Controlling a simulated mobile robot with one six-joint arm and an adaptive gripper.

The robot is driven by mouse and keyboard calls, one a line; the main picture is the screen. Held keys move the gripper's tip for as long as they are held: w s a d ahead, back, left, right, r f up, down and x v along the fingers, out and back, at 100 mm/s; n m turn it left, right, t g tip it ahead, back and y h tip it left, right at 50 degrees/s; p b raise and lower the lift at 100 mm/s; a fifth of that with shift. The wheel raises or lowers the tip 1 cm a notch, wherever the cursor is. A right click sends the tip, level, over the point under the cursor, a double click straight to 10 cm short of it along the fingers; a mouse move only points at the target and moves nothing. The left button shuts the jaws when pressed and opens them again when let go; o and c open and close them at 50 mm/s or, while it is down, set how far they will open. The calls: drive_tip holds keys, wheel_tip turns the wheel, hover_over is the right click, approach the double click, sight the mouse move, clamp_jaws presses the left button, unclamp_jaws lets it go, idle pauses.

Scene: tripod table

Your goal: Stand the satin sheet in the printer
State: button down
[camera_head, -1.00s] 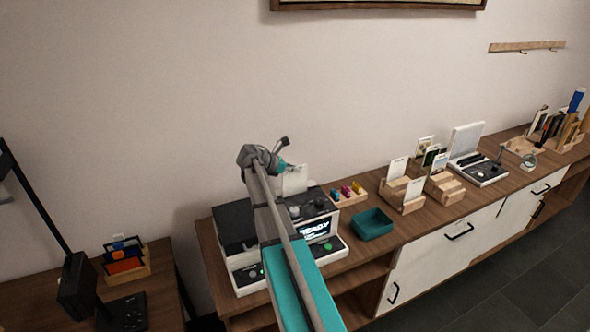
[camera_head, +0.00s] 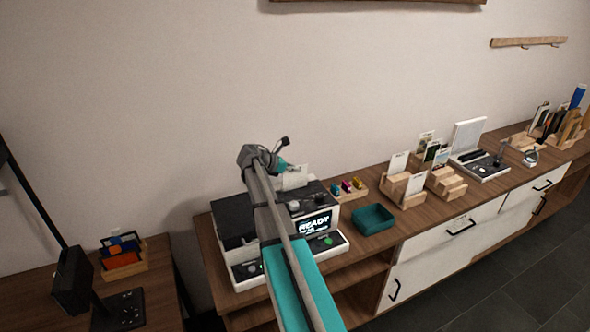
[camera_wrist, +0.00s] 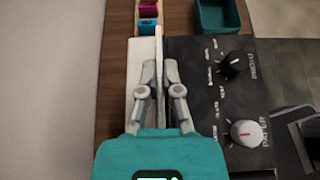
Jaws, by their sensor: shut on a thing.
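The printer (camera_head: 322,202) is a white and black machine on the wooden sideboard; its lit display reads READY. In the wrist view its dark top with two knobs (camera_wrist: 205,85) lies right of my gripper. My gripper (camera_wrist: 159,72) is shut on the thin white satin sheet (camera_wrist: 159,42), seen almost edge-on between the fingers. In the head view the sheet (camera_head: 295,177) shows as a pale upright piece behind the printer's top. Its lower edge is hidden, so I cannot tell whether it sits in the printer. My arm covers part of the printer.
Right of the printer are a small wooden holder with coloured pieces (camera_head: 347,188) and a teal tray (camera_head: 373,219). Farther right stand wooden card holders (camera_head: 404,186) and a white device (camera_head: 481,165). The wall is close behind.

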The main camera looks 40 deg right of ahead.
drive_tip(key=c, duration=0.7)
unclamp_jaws()
idle(0.3)
drive_tip(key=shift+r+p, duration=4.5)
drive_tip(key=shift+p, duration=0.05)
